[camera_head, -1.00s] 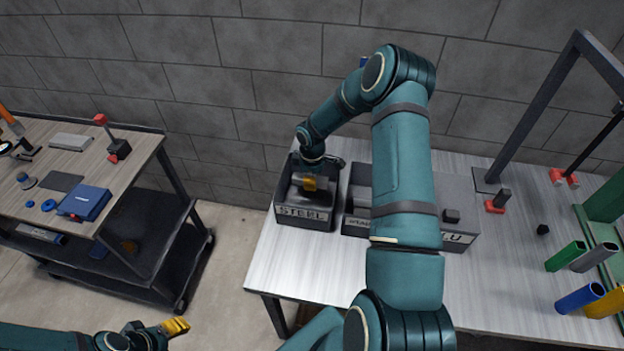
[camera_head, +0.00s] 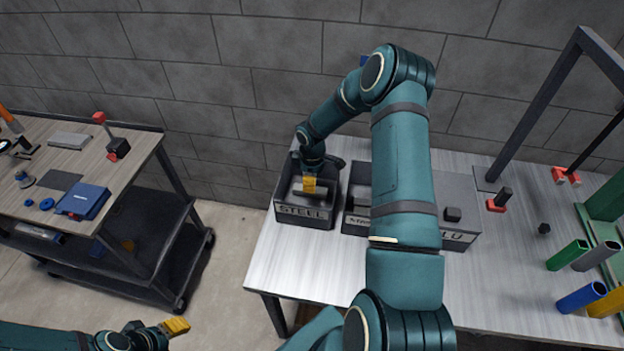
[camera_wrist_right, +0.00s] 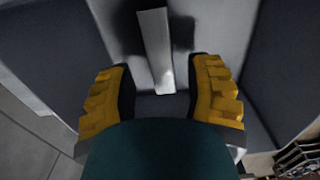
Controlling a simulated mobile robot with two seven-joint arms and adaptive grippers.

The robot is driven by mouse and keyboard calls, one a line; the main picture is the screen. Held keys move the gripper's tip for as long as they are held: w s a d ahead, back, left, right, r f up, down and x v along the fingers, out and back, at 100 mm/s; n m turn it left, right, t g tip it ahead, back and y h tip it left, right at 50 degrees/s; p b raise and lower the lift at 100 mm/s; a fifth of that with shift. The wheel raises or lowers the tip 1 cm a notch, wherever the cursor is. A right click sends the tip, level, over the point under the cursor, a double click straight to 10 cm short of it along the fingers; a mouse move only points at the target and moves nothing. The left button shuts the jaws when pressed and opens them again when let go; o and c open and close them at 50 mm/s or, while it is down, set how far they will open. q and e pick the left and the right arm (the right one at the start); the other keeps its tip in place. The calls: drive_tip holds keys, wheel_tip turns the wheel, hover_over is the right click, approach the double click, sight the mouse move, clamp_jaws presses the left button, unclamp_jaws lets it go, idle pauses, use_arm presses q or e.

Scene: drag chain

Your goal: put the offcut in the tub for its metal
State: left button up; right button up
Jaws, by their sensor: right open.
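The tub labelled STEEL (camera_head: 305,211) stands at the left end of the pale table. My right gripper (camera_head: 309,186) is down inside it, fingers pointing downward. In the right wrist view the gripper (camera_wrist_right: 163,100) is open, its yellow fingers well apart. A light grey bar, the offcut (camera_wrist_right: 155,48), lies between and beyond the fingers, and neither finger touches it. A middle tub (camera_head: 356,222) and a tub whose label ends in LU (camera_head: 458,238) stand to the right, partly hidden by my right arm. My left gripper (camera_head: 176,326) is low at the left, away from the tubs; its opening is unclear.
Green (camera_head: 567,255) and blue (camera_head: 581,298) tubes and others lie at the table's right, near a dark frame (camera_head: 535,105). A cart (camera_head: 110,185) with tools and a blue case (camera_head: 82,201) stands at the left. Floor is clear between cart and table.

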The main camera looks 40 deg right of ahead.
wheel_tip(320, 180, up, 13)
idle(0.4)
drive_tip(key=shift+s+f, duration=0.1)
idle(0.4)
